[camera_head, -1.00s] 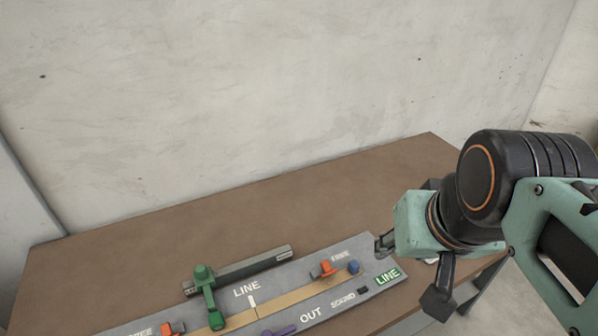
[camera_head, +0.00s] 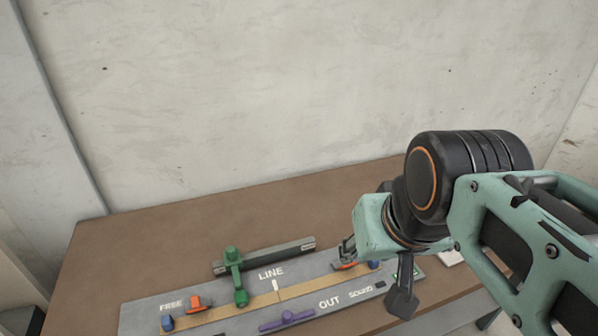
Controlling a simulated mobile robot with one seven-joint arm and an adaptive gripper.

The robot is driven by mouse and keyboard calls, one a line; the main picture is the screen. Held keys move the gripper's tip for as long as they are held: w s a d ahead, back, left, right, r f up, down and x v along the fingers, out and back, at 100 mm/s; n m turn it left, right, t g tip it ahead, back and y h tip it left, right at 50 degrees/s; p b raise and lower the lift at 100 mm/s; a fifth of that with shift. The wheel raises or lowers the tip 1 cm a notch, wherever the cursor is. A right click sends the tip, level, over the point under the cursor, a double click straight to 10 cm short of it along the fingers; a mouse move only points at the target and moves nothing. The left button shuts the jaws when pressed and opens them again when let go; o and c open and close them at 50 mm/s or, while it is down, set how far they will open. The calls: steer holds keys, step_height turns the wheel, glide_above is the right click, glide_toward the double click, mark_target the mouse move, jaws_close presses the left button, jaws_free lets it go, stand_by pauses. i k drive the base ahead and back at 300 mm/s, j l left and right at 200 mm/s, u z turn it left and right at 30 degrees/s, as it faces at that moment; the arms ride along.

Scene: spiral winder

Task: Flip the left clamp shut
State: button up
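The left clamp is an orange piece (camera_head: 196,303) at the left end of the grey board (camera_head: 145,311), beside the word FREE. A blue knob (camera_head: 168,322) sits just left of it, apart from the orange piece. The right clamp, also orange (camera_head: 344,266), shows partly behind my gripper, with another blue knob (camera_head: 373,265) beside it. My gripper (camera_head: 347,251) is over the right part of the board, far to the right of the left clamp. Its fingers are small and dark here, so I cannot tell their opening.
A green lever (camera_head: 236,275) stands mid-board, by a dark grey bar (camera_head: 280,254). A purple handle (camera_head: 287,320) lies near the front, by OUT. A tan strip (camera_head: 245,303) runs along the board. The brown table (camera_head: 170,235) is clear behind and left.

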mark_target(196, 301)
steer(key=l+u, duration=0.1)
steer(key=u, duration=0.4)
steer(key=l+u, duration=0.15)
steer(key=u, duration=0.35)
steer(key=l+u, duration=0.1)
steer(key=u, duration=0.4)
steer(key=j+z, duration=0.1)
steer(key=z, duration=0.4)
steer(key=j+z, duration=0.15)
steer(key=z, duration=0.35)
steer(key=j+z, duration=0.1)
steer(key=z, duration=0.4)
steer(key=j+u, duration=0.2)
steer(key=u, duration=0.15)
steer(key=i+j+u, duration=0.1)
steer(key=u, duration=0.2)
steer(key=j+u, duration=0.35)
steer(key=i+j, duration=0.1)
steer(key=j, duration=0.2)
steer(key=i+j, duration=0.1)
steer(key=j, duration=0.2)
